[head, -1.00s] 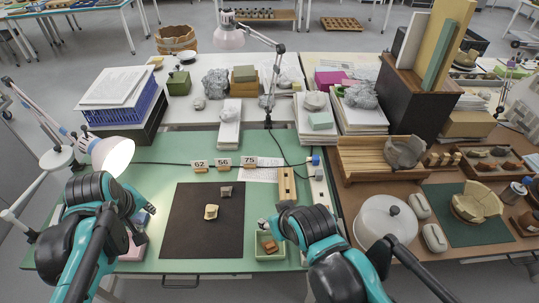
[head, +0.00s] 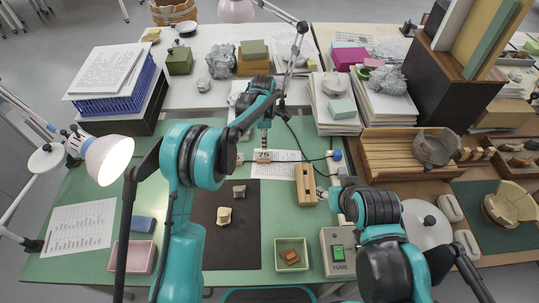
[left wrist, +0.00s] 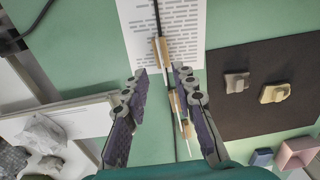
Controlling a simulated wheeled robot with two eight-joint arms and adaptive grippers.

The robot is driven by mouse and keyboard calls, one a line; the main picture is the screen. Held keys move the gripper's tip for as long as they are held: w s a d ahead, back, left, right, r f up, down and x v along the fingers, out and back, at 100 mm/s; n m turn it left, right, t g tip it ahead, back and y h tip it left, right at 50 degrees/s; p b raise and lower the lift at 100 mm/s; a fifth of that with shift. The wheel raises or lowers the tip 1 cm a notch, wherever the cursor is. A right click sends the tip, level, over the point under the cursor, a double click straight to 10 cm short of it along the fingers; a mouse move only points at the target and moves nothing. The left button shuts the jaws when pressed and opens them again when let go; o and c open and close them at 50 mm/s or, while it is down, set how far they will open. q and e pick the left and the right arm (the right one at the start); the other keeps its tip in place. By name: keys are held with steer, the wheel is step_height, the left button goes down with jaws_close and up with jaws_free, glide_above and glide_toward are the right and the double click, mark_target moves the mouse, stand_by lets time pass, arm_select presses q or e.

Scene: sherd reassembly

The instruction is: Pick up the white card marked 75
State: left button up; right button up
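The white card marked 75 (head: 263,156) stands upright in a small wooden holder on the green mat, at the left edge of a printed sheet. In the left wrist view the card (left wrist: 163,52) is seen nearly edge-on from above, in its holder. My left gripper (head: 265,142) is above and just behind the card in the head view. In the left wrist view its fingers (left wrist: 160,73) are wide apart and empty, above the row of cards. The cards 62 and 56 are hidden behind my left arm in the head view. My right gripper (head: 338,196) is partly hidden by its arm.
A printed sheet (head: 285,165) lies right of the card. A wooden block (head: 305,185) and a black cable (head: 305,150) are near. A dark mat (head: 240,225) holds two sherds; a green tray (head: 291,254) holds a brown piece. A lit lamp (head: 108,158) stands at left.

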mark_target(264, 152)
arm_select(q)
step_height(264, 152, down, 2)
steer(key=shift+f+b, duration=0.1)
steer(key=shift+b, duration=0.2)
steer(key=f+b, duration=0.1)
steer(key=f, duration=0.1)
steer(key=f+b, duration=0.1)
steer(key=f, duration=0.2)
steer(key=shift+a, duration=0.2)
steer(key=shift+s+r, duration=0.1)
steer(key=shift+r, duration=0.05)
jaws_close()
